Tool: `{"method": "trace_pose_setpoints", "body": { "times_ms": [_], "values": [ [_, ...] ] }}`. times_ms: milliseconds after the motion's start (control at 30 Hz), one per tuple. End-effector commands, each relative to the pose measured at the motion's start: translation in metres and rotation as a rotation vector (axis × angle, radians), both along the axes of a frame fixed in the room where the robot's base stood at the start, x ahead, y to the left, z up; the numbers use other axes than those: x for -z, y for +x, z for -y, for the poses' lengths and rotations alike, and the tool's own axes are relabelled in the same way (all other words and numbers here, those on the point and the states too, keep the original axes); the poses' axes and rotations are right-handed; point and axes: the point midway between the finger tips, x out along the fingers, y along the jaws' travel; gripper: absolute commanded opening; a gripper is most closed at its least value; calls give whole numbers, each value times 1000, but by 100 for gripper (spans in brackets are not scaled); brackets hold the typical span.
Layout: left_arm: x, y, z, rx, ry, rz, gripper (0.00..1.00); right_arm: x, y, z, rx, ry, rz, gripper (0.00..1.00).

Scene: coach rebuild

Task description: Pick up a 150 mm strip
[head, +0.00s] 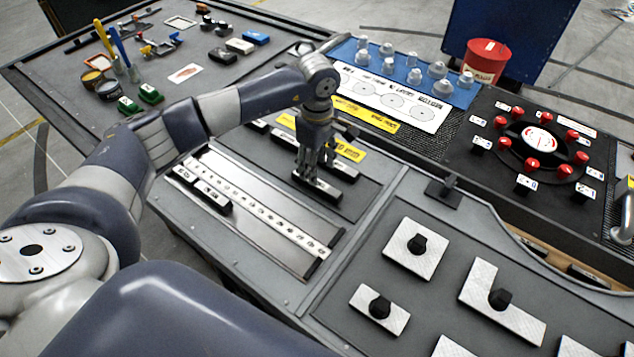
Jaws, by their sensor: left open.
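My left gripper (311,176) points straight down over a dark strip (328,192) with a white label on the grey bench panel. Its fingers are open and sit at or just above this strip; I cannot tell whether they touch it. The strip's label is too small to read. More dark strips lie behind and left of the gripper, one at the back (258,125) and another (284,138); one more strip (344,168) shows just right of the gripper. Two dark labelled pieces (185,175) (213,198) lie along a white ruler (255,212). My right gripper is not in view.
Yellow labels (347,149) stand behind the strips. To the right are metal plates with black knobs (416,249). Behind are a blue tray (400,70) of pale pegs, a red can (486,62) and a round dial with red knobs (537,139).

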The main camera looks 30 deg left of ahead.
Motion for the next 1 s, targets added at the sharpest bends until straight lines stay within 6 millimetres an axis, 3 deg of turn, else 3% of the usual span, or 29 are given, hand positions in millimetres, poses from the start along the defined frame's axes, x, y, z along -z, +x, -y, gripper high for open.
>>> {"method": "trace_pose_setpoints", "body": {
  "times_ms": [233, 500, 767, 1000],
  "values": [
    [19, -2, -1, 0, -1, -4, 48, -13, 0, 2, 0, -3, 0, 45],
    [55, -3, -3, 1, -3, -1, 48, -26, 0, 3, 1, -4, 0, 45],
    [60, -2, -4, 1, -2, 2, 48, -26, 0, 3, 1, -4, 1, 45],
    [60, -2, -4, 1, -2, 2, 0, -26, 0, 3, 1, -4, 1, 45]
  ]
}}
